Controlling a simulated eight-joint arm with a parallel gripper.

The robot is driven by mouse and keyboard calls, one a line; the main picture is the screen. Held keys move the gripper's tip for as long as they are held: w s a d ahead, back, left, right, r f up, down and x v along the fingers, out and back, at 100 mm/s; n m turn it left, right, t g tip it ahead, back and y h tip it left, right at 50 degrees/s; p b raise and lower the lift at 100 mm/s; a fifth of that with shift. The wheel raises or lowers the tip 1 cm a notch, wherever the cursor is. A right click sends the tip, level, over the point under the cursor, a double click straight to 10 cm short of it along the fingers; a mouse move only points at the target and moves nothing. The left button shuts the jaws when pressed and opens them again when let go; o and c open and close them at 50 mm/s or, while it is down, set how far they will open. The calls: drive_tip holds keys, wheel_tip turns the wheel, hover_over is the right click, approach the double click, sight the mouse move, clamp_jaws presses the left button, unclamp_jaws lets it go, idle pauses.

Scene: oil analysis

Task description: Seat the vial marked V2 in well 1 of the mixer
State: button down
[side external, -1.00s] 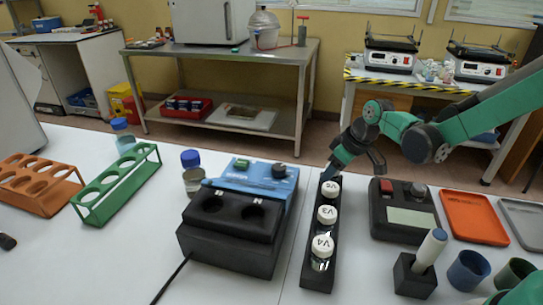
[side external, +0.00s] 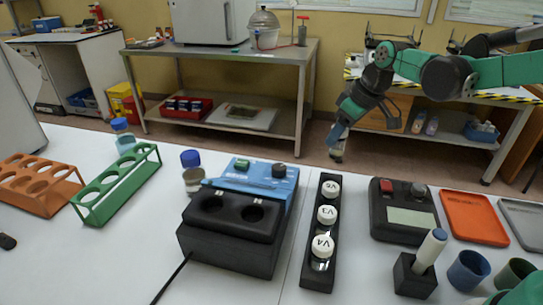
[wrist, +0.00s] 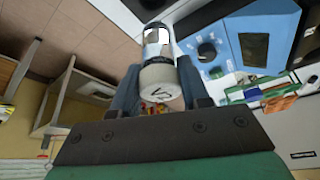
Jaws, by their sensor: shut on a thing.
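My gripper (side external: 342,132) is raised above the far end of the rack, shut on a white-capped vial (side external: 337,152). In the wrist view the vial's cap (wrist: 160,84) sits between the two fingers, with its glass body beyond. The mark on this cap is only partly legible. The mixer (side external: 228,248) is a black block with a blue panel, left of the rack and apart from my gripper. Its two wells, left (side external: 212,204) and right (side external: 252,212), look empty; the small well marks are hard to read.
A black rack (side external: 317,273) right of the mixer holds several white-capped vials, V3 (side external: 327,214) and V4 (side external: 322,246) among them. A blue-capped bottle (side external: 192,170) stands close behind the mixer's left. A black device (side external: 402,212) is right of the rack. A cable runs in front.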

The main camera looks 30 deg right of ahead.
wheel_tip(320, 180, up, 10)
drive_tip(key=shift+f, duration=0.1)
drive_tip(key=shift+w+a+r, duration=0.1)
drive_tip(key=shift+a+r, duration=0.15)
drive_tip(key=shift+r, duration=0.05)
drive_tip(key=a+f+n+g+y, duration=0.1)
drive_tip(key=a+f+n, duration=0.2)
drive_tip(key=a, duration=1)
drive_tip(key=a+f+n+y, duration=0.1)
drive_tip(key=a+f+n, duration=0.2)
drive_tip(key=a, duration=0.9)
drive_tip(key=shift+a+f, duration=0.15)
drive_tip(key=shift+f, duration=2.05)
drive_tip(key=shift+f, duration=0.3)
drive_tip(key=shift+f, duration=0.35)
drive_tip(key=shift+f, duration=0.3)
drive_tip(key=shift+f, duration=0.25)
